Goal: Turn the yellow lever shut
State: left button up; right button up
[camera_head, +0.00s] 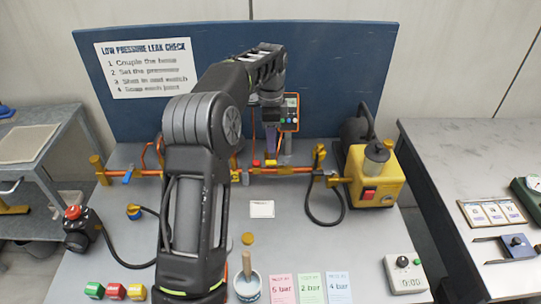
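A small yellow piece (270,163), which looks like the yellow lever, sits on the copper pipe line (295,170) beside a small red piece (255,163). Its exact angle is too small to tell. A blue lever (127,177) is on the left part of the pipe. My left arm rises across the middle of the view and bends down behind the pipe's middle. My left gripper (271,138) points down just above the yellow piece; contact and finger opening cannot be made out. My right gripper is not in view.
A yellow pump (375,180) with a red switch stands right of the pipe, with a black hose in front. A device with a screen (291,112) stands behind.

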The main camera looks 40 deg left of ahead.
aim_at(271, 161)
pick_arm(q)
notch_tip(271, 161, down, 7)
jog(key=shift+f+p, duration=0.1)
jog(key=shift+p, duration=0.4)
grip_shut()
dwell(0.4)
